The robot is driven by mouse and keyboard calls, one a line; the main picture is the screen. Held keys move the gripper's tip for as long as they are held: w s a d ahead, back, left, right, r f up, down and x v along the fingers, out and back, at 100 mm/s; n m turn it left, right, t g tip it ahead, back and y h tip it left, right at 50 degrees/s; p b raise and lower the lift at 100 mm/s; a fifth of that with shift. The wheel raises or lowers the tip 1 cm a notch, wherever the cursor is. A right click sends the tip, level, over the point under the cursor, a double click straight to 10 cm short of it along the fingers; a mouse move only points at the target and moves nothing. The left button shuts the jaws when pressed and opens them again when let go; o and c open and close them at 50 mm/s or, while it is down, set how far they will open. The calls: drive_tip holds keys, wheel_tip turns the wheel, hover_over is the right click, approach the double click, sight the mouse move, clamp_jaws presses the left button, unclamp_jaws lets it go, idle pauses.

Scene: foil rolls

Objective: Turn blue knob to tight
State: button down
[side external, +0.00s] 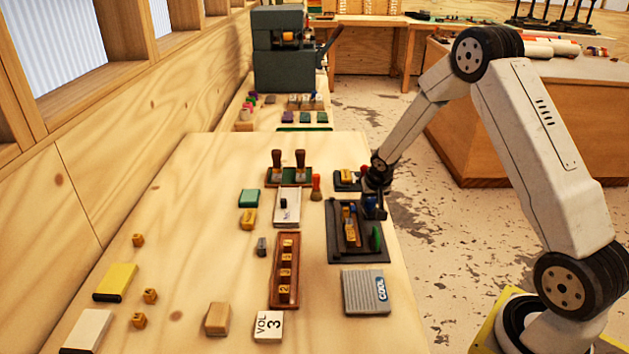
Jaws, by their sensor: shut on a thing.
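The blue knob (370,203) is a small blue spot at the back right of a dark grey fixture (340,255) on the bench. My gripper (375,209) reaches in from the right, points down, and is shut on the knob. The dark fingers hide most of the knob, so its turn angle and any tight mark cannot be read. The fixture also holds a yellow block (350,232) with dark marks and a green part (376,239) at its right.
A grey ribbed block marked COOL (365,293) lies in front. A red-brown rack (285,270) and wooden-handled stamps (288,162) stand to the left. The bench's right edge is close to the fixture.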

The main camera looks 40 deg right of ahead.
drive_tip(key=shift+a+m+g+h, duration=0.1)
drive_tip(key=shift+m+g+h, duration=0.2)
drive_tip(key=shift+m, duration=0.9)
drive_tip(key=m+g, duration=0.1)
drive_tip(key=m, duration=0.2)
drive_tip(key=shift+h, duration=0.3)
drive_tip(key=m+g, duration=0.1)
drive_tip(key=m, duration=0.2)
drive_tip(key=m+g, duration=0.1)
drive_tip(key=m, duration=0.2)
drive_tip(key=shift+w, duration=0.15)
drive_tip(key=m+g, duration=0.2)
drive_tip(key=m, duration=0.3)
drive_tip(key=shift+w, duration=0.1)
drive_tip(key=m+y, duration=0.1)
drive_tip(key=m, duration=0.2)
drive_tip(key=m+g, duration=0.1)
drive_tip(key=m, duration=0.2)
drive_tip(key=shift+g+y, duration=0.3)
drive_tip(key=shift+y, duration=0.1)
drive_tip(key=shift+c, duration=1)
unclamp_jaws()
